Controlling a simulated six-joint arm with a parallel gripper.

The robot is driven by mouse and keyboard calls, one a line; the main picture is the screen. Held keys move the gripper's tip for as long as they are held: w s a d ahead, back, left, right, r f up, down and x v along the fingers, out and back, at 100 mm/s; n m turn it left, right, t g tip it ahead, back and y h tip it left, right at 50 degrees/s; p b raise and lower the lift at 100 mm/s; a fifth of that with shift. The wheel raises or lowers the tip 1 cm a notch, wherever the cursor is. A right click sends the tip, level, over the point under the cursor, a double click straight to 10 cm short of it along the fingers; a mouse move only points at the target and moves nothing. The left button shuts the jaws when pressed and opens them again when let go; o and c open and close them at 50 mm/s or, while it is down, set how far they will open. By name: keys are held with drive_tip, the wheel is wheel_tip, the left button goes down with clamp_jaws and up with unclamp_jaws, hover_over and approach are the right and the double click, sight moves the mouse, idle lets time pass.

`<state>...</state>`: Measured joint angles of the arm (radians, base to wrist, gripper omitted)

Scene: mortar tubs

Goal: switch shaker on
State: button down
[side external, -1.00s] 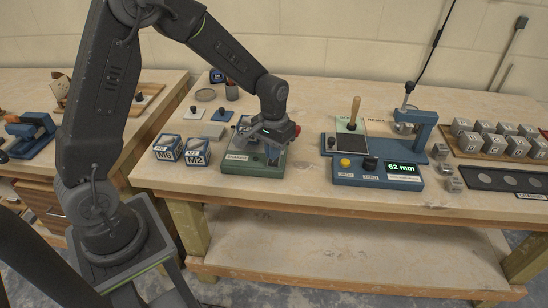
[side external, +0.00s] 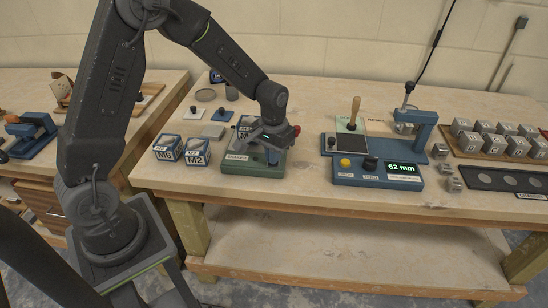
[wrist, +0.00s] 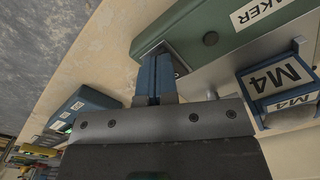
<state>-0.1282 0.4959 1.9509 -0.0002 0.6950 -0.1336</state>
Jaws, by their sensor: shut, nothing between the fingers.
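The shaker (side external: 250,169) is a green box with a white label on its front. A tub marked M4 (wrist: 277,81) stands on the shaker's grey plate. My gripper (side external: 272,150) is over the shaker's right part. In the wrist view my blue fingers (wrist: 155,75) are shut and empty, with their tips at the end of the green body. The tips hide what is directly beneath, and I cannot tell whether they touch it or how the switch stands.
Tubs marked M6 (side external: 168,147) and M2 (side external: 196,151) stand left of the shaker. A blue instrument reading 62 mm (side external: 375,170) is to its right. Several grey cubes (side external: 500,137) sit on a board farther right. Bench between shaker and instrument is clear.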

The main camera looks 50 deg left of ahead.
drive_tip(key=shift+f, duration=0.1)
drive_tip(key=shift+r, duration=3.55)
drive_tip(key=s+d+r+m+t, duration=0.1)
drive_tip(key=s+d+r+t, duration=0.1)
drive_tip(key=s+r, duration=0.4)
drive_tip(key=s+d+r+m+t, duration=0.2)
drive_tip(key=s+r, duration=0.5)
drive_tip(key=s, duration=0.7)
drive_tip(key=shift+s+d+r+t, duration=0.15)
drive_tip(key=shift+d+r+t, duration=0.1)
drive_tip(key=shift+d+t, duration=0.45)
